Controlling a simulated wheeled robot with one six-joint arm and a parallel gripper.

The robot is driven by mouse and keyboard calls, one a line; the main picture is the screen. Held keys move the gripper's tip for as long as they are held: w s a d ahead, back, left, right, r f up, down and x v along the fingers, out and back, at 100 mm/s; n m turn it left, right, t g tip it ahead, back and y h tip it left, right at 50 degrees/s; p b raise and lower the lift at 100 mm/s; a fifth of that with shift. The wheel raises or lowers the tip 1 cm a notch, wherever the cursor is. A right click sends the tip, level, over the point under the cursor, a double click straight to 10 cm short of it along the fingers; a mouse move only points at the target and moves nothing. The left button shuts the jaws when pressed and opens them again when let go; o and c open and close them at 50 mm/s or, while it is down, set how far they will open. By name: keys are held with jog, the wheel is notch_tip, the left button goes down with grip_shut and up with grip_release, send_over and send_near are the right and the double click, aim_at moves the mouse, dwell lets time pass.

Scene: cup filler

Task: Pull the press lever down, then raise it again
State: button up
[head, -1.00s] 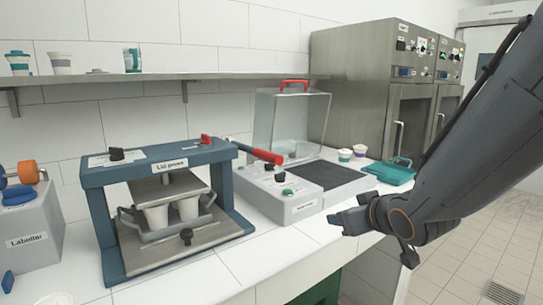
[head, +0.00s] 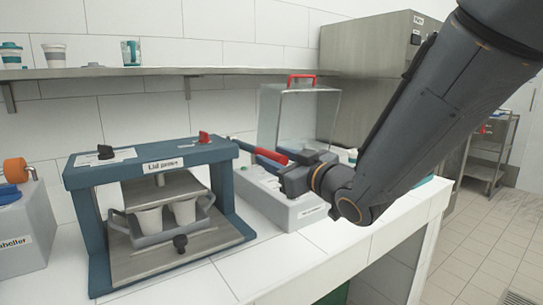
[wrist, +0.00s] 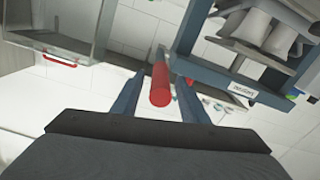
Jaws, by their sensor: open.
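The lid press (head: 78,222) is a blue frame on the counter, left of centre in the head view. Two white cups (head: 150,222) stand in a grey tray under its raised metal plate (head: 165,187). Its lever with a red grip (head: 272,155) sticks out from the press's right side. My gripper (wrist: 157,82) is open, with its blue fingers on either side of the red grip in the wrist view. The grip lies between the fingers, with gaps visible on both sides. In the head view my gripper partly hides the grip's end.
A grey machine (head: 290,212) with a clear lid (head: 308,112) and red handle stands just right of the press, close behind my gripper. A labeller (head: 28,235) is at the far left. A shelf (head: 100,73) runs above. The counter front is clear.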

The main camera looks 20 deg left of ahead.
jog(key=shift+x, duration=0.8)
grip_shut()
jog(key=shift+d+r, duration=0.1)
